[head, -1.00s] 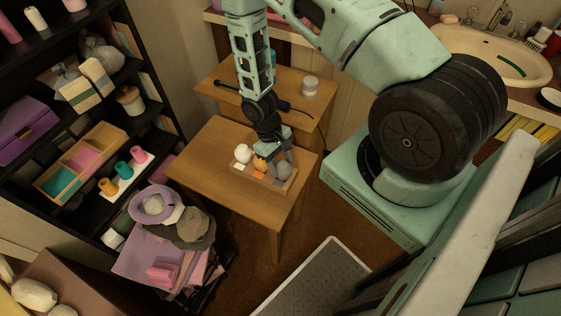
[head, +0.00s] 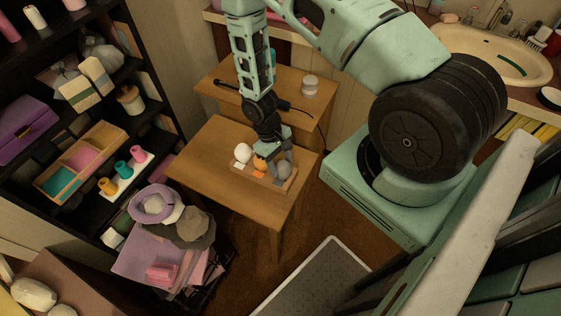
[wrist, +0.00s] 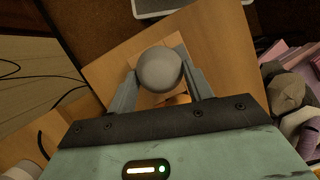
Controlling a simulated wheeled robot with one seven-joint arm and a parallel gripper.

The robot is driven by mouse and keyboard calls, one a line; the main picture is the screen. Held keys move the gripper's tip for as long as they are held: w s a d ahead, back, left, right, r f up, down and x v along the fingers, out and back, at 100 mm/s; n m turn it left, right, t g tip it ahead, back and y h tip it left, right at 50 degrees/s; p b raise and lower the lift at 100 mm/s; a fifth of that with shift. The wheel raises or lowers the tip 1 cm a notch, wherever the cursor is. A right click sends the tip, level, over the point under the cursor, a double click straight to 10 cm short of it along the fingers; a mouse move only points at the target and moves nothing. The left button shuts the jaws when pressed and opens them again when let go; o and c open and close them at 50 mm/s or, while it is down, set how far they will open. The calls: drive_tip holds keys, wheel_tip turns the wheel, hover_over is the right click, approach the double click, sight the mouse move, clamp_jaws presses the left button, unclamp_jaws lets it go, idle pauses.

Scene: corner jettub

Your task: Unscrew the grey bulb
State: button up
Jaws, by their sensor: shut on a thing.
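The grey bulb (head: 283,169) is at the right end of a small wooden board (head: 262,181) on the wooden table. In the wrist view the round grey bulb (wrist: 160,69) sits between the two fingers of my gripper (wrist: 160,82), which is shut on it. In the head view my gripper (head: 279,162) reaches down over the board's right end. An orange bulb (head: 260,163) is in the middle of the board and a white bulb (head: 243,153) is at its left end. The bulb's base is hidden.
The wooden table (head: 220,160) is clear left of the board. A higher table (head: 290,100) behind holds a white jar (head: 310,85) and a black corded item. A dark shelf stands left, a basket of hats and cloths (head: 170,240) in front. A grey mat lies on the floor.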

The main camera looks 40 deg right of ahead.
drive_tip(key=o, duration=1)
drive_tip(key=shift+f, duration=0.1)
drive_tip(key=b+v, duration=0.1)
drive_tip(key=v, duration=1.6)
drive_tip(key=shift+a+r, duration=0.1)
drive_tip(key=shift+r, duration=0.1)
